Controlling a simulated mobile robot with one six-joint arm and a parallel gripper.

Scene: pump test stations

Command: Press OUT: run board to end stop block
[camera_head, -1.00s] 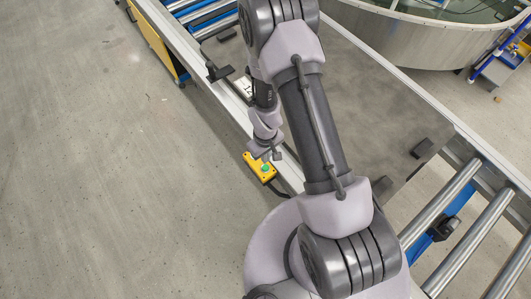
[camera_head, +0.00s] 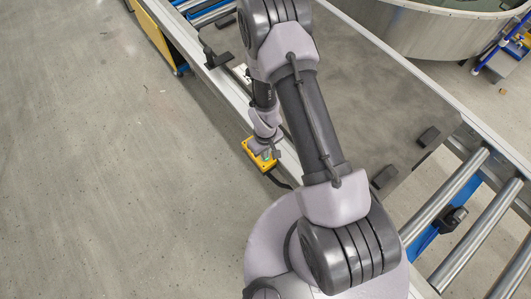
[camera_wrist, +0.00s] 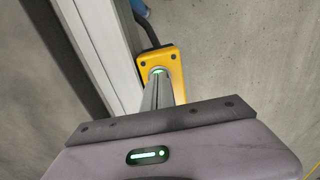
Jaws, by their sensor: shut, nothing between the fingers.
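A yellow button box (camera_head: 250,146) hangs at the conveyor's near side in the head view. In the wrist view the yellow box (camera_wrist: 174,62) shows a green-lit ring around the fingertips. My gripper (camera_head: 266,153) is shut and empty, its tips at the button; contact cannot be told for certain. It also shows in the wrist view (camera_wrist: 159,82). The wide dark board (camera_head: 370,85) lies on the conveyor, partly behind my arm. Two dark stop blocks (camera_head: 428,137) (camera_head: 384,177) stand by its right end; whether it touches them is unclear.
Bare rollers (camera_head: 445,208) continue at the lower right. A dark bracket (camera_head: 215,60) sits on the conveyor's near rail. A round tank (camera_head: 430,30) stands beyond the conveyor. Open grey floor (camera_head: 100,150) lies to the left.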

